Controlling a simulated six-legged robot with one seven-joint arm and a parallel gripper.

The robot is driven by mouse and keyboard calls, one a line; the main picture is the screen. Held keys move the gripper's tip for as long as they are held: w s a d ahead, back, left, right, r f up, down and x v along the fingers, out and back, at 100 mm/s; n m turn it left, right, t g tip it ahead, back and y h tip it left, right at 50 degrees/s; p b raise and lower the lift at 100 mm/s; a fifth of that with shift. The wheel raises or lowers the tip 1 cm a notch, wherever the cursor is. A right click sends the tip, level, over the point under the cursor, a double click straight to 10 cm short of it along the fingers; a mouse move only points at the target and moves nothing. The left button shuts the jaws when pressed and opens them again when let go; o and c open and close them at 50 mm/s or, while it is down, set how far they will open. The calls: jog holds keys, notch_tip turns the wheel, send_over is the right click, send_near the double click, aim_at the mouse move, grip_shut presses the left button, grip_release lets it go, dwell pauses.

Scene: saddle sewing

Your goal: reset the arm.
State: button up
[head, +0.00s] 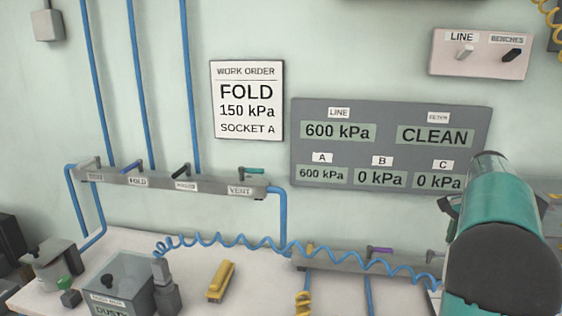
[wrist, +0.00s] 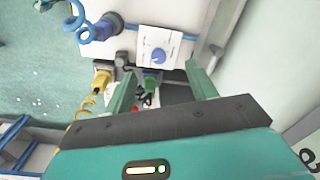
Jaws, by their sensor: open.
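My arm shows as a teal and dark grey shape at the right edge of the head view, in front of the lower right of the grey display panel (head: 392,117). The fingertips cannot be made out there. In the wrist view my gripper (wrist: 161,76) is open, its two green fingers spread wide apart with nothing held between them. Beyond the fingers are a white plate with a blue knob (wrist: 158,55), a green fitting (wrist: 149,83) and a yellow fitting (wrist: 102,78). I cannot tell how far away they are.
A coiled blue hose (head: 330,256) stretches across the bench towards my arm. A work order sign (head: 247,100) hangs on the wall.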

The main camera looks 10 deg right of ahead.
jog(key=s+a+r+n+t, duration=0.1)
jog(key=s+a+r+n, duration=0.15)
jog(key=a, duration=0.45)
jog(key=s+a+r+n+t, duration=0.1)
jog(key=s+a+n, duration=0.15)
jog(key=a, duration=0.55)
jog(key=s+a+r+n+t, duration=0.1)
jog(key=s+a+r+n, duration=0.15)
jog(key=a, duration=0.45)
jog(key=s+a+f+n+t, duration=0.1)
jog(key=s+a+f+n, duration=0.2)
jog(key=s+a, duration=0.3)
jog(key=s+a+f+n+t, duration=0.1)
jog(key=s+a+f+n, duration=0.3)
jog(key=a, duration=0.5)
jog(key=s+n, duration=0.2)
jog(key=s, duration=0.1)
jog(key=shift+s, duration=0.1)
